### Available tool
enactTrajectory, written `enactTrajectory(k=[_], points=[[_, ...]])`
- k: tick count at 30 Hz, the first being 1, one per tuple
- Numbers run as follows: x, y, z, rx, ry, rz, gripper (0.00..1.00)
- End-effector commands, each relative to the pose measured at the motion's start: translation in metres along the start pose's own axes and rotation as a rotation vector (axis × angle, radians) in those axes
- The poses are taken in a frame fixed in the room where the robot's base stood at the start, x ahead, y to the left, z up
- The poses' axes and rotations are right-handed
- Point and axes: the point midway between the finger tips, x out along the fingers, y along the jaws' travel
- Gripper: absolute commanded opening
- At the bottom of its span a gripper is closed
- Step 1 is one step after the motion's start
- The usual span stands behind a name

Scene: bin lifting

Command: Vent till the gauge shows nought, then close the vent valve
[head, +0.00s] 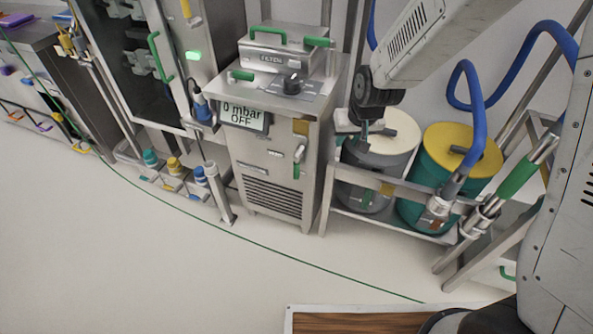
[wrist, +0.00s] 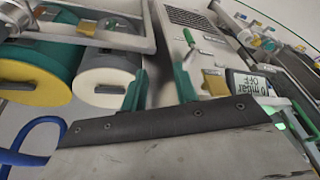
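The gauge display (head: 245,116) on the front of the steel pump cabinet reads "0 mbar OFF". It also shows, upside down, in the wrist view (wrist: 250,84). A small lever valve (head: 298,160) with a green grip sits lower on the cabinet front, its grip pointing down in the head view. It also shows in the wrist view (wrist: 190,40). I cannot read its label, so I cannot confirm it is the vent valve. My gripper (head: 368,131) is above the grey drum, right of the cabinet. In the wrist view its teal fingers (wrist: 160,88) are apart and empty.
A grey drum with a cream lid (head: 390,135) and a green drum with a yellow lid (head: 470,148) stand behind a steel rail (head: 400,184). A black knob (head: 292,82) and a green-handled filter box (head: 285,55) are on top.

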Motion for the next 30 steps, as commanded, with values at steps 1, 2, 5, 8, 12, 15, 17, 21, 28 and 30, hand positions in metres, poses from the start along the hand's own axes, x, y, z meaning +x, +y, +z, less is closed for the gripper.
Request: enactTrajectory(k=[1,2,5,8,12,15,17,21,28,30], points=[[0.032,-0.009,0.001,-0.010,0.000,-0.002,0.29],[0.049,-0.013,0.001,-0.015,0.007,-0.003,0.29],[0.104,-0.028,0.004,-0.029,0.034,-0.004,0.29],[0.159,-0.041,0.012,-0.043,0.075,-0.005,0.29],[0.232,-0.058,0.014,-0.056,0.215,-0.006,0.29],[0.273,-0.068,0.003,-0.057,0.407,-0.011,0.29],[0.288,-0.072,-0.005,-0.056,0.534,-0.014,0.29],[0.307,-0.079,-0.011,-0.059,0.782,-0.020,0.29],[0.315,-0.084,0.003,-0.073,1.087,-0.031,0.29],[0.314,-0.084,0.009,-0.077,1.152,-0.034,0.29]])
